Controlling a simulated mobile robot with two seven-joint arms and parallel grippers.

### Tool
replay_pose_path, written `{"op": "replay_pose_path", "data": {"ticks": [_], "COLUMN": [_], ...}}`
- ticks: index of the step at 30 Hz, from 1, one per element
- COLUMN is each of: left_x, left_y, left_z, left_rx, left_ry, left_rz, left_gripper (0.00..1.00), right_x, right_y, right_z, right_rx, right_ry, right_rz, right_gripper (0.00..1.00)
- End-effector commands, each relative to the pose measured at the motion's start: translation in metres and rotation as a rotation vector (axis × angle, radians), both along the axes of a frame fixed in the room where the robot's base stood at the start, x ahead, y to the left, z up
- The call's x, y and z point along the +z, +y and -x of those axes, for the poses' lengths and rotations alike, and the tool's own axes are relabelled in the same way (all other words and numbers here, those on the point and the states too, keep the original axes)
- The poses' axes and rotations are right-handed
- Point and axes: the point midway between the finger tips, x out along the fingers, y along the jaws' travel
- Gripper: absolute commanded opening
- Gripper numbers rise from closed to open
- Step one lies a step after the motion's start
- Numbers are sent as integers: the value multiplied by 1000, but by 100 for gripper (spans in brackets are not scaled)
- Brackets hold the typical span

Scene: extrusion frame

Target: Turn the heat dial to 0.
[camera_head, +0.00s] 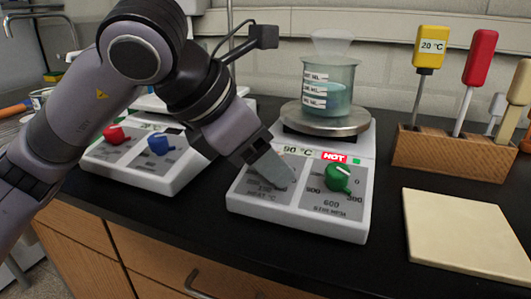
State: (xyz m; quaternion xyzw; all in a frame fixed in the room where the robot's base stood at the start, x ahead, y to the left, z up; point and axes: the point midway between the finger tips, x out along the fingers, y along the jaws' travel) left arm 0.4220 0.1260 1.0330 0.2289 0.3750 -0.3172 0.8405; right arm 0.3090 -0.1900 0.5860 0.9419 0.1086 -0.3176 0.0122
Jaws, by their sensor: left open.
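The front hot plate (300,222) is white with a grey control panel. Its left panel is labelled HEAT °C, and my left gripper (278,174) reaches down over it from the upper left. The heat dial is hidden behind the gripper's fingers, so I cannot tell its setting or whether they touch it. The gap between the fingers does not show clearly. A green dial (338,178) sits on the right panel, labelled STIR RPM. A red HOT sign (334,156) shows beside a partly covered temperature display. My right gripper is out of view.
A beaker of bluish liquid (328,88) stands on the round top plate. A second hot plate with a red dial (113,134) and a blue dial (160,144) is at left. A wooden tool rack (440,156) and beige pad (465,235) are at right.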

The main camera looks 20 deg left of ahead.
Motion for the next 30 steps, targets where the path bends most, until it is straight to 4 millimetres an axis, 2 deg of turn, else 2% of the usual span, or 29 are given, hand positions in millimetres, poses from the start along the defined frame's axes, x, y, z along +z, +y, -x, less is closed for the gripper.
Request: {"op": "replay_pose_path", "data": {"ticks": [13, 30], "left_x": [50, 54], "left_y": [23, 25], "left_z": [32, 36], "left_rx": [2, 2], "left_ry": [-4, -2], "left_rz": [1, 0], "left_gripper": [58, 58], "right_x": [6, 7], "right_y": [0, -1], "right_z": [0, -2], "right_rx": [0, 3], "right_ry": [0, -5], "right_rz": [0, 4], "right_gripper": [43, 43]}}
